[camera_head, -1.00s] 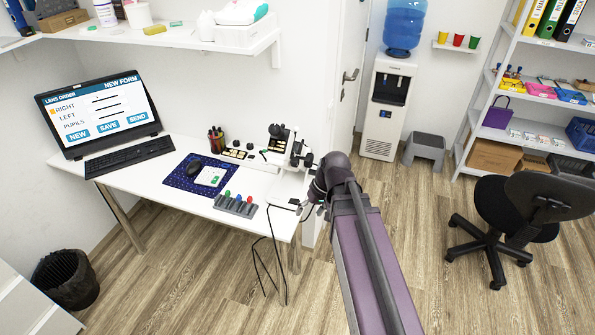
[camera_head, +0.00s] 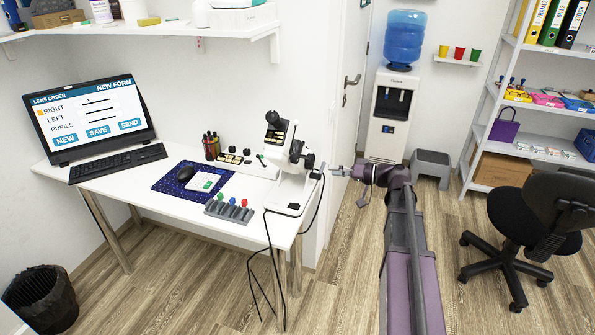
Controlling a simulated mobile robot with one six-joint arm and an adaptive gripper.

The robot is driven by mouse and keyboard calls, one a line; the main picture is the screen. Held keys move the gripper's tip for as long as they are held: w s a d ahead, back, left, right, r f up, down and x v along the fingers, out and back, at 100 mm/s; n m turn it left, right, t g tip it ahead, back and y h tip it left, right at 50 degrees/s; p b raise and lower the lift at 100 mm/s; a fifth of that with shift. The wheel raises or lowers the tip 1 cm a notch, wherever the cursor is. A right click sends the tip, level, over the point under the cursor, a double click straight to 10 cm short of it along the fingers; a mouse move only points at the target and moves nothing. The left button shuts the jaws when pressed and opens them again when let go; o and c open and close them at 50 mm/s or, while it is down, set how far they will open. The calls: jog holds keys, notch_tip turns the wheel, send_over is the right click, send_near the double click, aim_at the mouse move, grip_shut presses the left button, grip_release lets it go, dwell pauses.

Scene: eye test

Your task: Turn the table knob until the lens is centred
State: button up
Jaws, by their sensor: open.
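The white lens meter (camera_head: 284,192) stands at the right end of the white desk (camera_head: 170,218), with a black eyepiece on top. A dark round knob (camera_head: 309,161) shows on its right side; I cannot tell whether this is the table knob. The lens itself is too small to make out. My gripper (camera_head: 337,171) is to the right of the lens meter, beyond the desk's right edge, pointing left at the knob. It is open and apart from the knob, with nothing seen between its fingers.
A black cable (camera_head: 267,250) hangs off the desk's front. An office chair (camera_head: 530,225) is at the right.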

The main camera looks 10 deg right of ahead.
aim_at(298, 159)
jog(key=shift+w+d+r+t+y, duration=0.15)
jog(key=shift+w+d+t+y, duration=0.05)
jog(key=shift+d, duration=0.3)
jog(key=shift+w+d+r+t+y, duration=0.1)
jog(key=shift+w+d+t+y, duration=0.1)
jog(key=shift+d, duration=0.25)
jog(key=shift+s, duration=0.1)
jog(key=shift+x, duration=6.95)
grip_shut()
